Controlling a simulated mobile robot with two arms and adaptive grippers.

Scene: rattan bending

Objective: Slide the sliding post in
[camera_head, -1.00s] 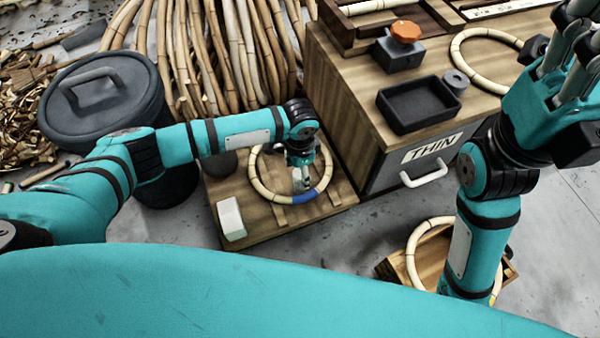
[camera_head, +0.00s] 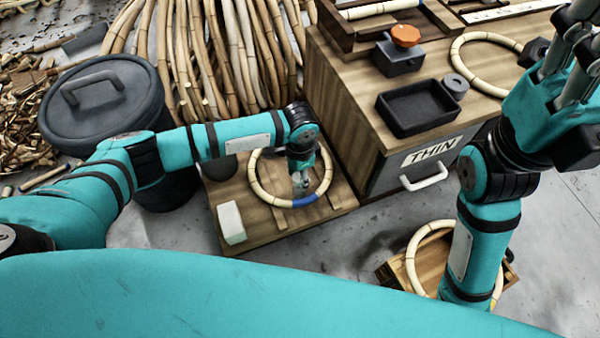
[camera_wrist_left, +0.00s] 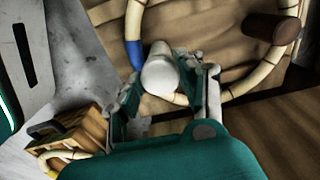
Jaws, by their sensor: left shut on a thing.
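A rattan ring (camera_head: 254,178) with a blue band (camera_head: 304,201) lies on a low wooden board (camera_head: 285,226). My left gripper (camera_head: 301,182) is inside the ring, near the blue band. In the left wrist view, its fingers (camera_wrist_left: 168,90) are shut on a pale, rounded post (camera_wrist_left: 160,72), which I take as the sliding post. The post is beside the ring's inner edge; I cannot tell if they touch. A brown post (camera_wrist_left: 271,28) stands by the ring's far side. My right gripper (camera_head: 565,85) is raised at the upper right, its fingertips cut off by the frame.
A white block (camera_head: 230,222) sits on the board's left corner. A wooden cabinet (camera_head: 345,95) marked THIN, with a black tray (camera_head: 405,127) on top, stands close on the right. A lidded dark bin (camera_head: 105,125) is on the left. Rattan poles (camera_head: 215,50) lie behind.

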